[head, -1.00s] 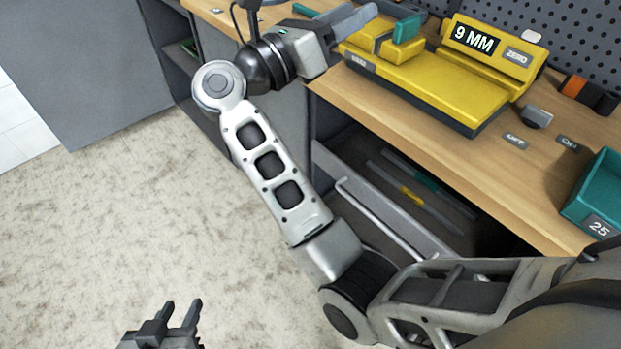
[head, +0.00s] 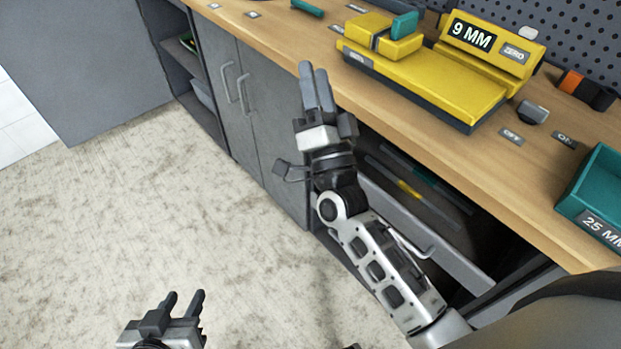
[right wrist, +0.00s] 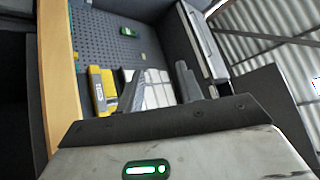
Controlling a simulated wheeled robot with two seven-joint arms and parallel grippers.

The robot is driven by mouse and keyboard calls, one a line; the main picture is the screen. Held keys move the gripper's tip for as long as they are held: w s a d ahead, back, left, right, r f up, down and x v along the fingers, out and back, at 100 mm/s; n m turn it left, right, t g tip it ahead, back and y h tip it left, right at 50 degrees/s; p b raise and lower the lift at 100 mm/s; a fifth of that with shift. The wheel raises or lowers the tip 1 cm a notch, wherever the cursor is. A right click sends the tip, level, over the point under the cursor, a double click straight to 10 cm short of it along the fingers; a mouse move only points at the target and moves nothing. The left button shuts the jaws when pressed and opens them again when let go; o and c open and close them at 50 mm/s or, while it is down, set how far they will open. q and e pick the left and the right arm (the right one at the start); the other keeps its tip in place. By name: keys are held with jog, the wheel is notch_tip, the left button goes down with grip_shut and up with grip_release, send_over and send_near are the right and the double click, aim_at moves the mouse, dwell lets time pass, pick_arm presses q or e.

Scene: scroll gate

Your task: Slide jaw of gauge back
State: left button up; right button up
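The yellow gauge (head: 430,88) lies on the wooden bench, with its display (head: 473,36) reading 9 MM. Its jaw (head: 372,34), a yellow block with a teal handle (head: 404,25), sits at the gauge's far left end. My right gripper (head: 317,75) is in front of the bench edge, left of and apart from the gauge, empty, its fingers parted. In the right wrist view the two dark fingers (right wrist: 160,88) stand apart, with yellow gauge parts (right wrist: 100,90) beyond them. My left gripper (head: 184,303) is open and empty over the floor, far from the bench.
A teal bin (head: 598,195) marked 25 MM stands at the right of the bench (head: 440,145). A small grey knob (head: 533,114) is near the OFF and ON labels. A drawer (head: 430,235) stands open below the bench. A pegboard (head: 575,40) is behind.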

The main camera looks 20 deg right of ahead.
jog(key=s+a+f+n+g+y, duration=0.1)
jog(key=s+f+n+g+y, duration=0.2)
jog(key=f, duration=0.4)
jog(key=s+a+f+n+g+y, duration=0.2)
jog(key=s+f+n+g+y, duration=0.1)
jog(key=s+f+n+g, duration=0.1)
jog(key=shift+s+a+f+n+g, duration=0.15)
jog(key=shift+s+f+n+g, duration=0.4)
jog(key=shift+f+n, duration=1.1)
jog(key=shift+w+f+m, duration=0.2)
jog(key=shift+m, duration=0.05)
